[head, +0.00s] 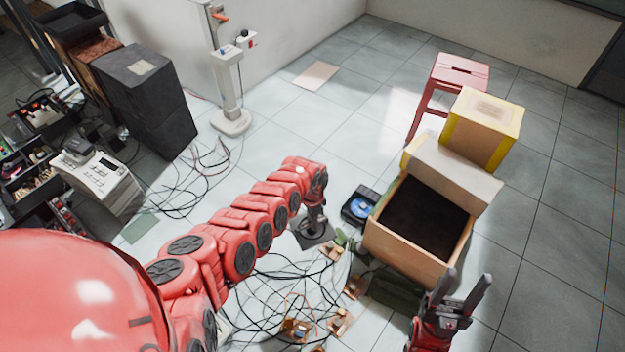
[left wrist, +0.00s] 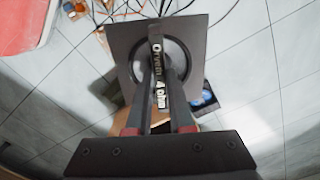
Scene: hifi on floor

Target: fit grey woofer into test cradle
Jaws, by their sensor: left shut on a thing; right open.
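The grey woofer (head: 318,238) has a dark square plate, seen below my left gripper (head: 315,215) in the head view. My left gripper (left wrist: 160,112) is shut on that bar. I cannot tell whether the plate touches the floor. A dark box (head: 350,217) with a blue disc lies just right of the woofer; it may be the test cradle. My right gripper (head: 467,276) is open and empty.
An open carton (head: 378,244) stands right of the dark box, with a yellow-edged box (head: 482,128) and a red stool (head: 461,68) behind. Loose cables (head: 275,290) and small parts litter the floor in front. Tiles (head: 350,135) behind the left gripper are mostly clear.

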